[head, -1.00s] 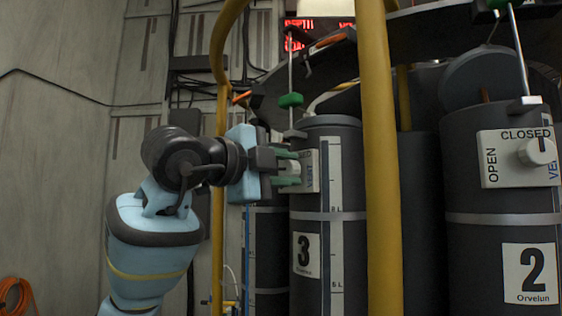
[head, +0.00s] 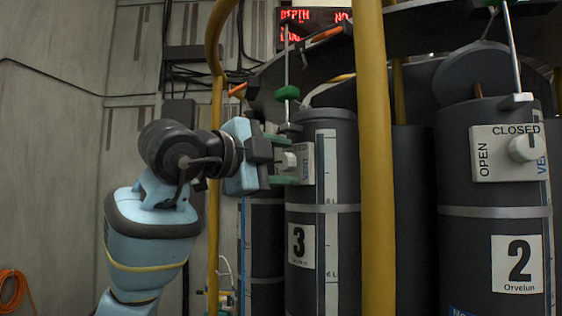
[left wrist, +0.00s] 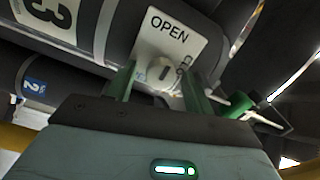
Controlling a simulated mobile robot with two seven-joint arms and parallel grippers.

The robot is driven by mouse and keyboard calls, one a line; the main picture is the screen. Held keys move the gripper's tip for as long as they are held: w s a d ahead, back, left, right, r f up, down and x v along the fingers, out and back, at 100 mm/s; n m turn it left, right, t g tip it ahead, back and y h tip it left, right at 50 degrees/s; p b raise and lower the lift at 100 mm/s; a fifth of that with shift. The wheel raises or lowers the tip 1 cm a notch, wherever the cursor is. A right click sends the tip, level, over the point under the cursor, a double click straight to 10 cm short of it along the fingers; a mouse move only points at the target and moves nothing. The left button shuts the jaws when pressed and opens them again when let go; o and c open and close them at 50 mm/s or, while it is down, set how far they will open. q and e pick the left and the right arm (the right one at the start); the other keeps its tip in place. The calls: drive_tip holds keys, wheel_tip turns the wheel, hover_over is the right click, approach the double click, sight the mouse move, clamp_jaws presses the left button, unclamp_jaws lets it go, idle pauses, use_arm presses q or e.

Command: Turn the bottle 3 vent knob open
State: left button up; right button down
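Bottle 3 (head: 306,214) is a dark grey cylinder with a white number label, left of a yellow rail. Its white vent knob (head: 290,161) sits on a white plate (head: 307,164) near the top. In the left wrist view the knob (left wrist: 160,72) shows a short dark mark, with OPEN on the plate above and the other lettering partly covered at right. My left gripper (head: 281,159) is open, its green fingers on either side of the knob. In the wrist view, the gripper (left wrist: 157,87) shows gaps beside the knob; contact is not visible. My right gripper is out of view.
A yellow upright rail (head: 377,160) stands just right of bottle 3. Another yellow rail (head: 216,150) rises behind my left arm. Bottle 2 (head: 465,235), with its own OPEN/CLOSED knob (head: 524,148), stands at right. A green handle (head: 287,93) hangs above bottle 3.

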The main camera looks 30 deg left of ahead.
use_arm(q)
drive_tip(key=v, duration=0.7)
drive_tip(key=shift+s, duration=0.4)
drive_tip(key=shift+a, duration=0.1)
idle(0.4)
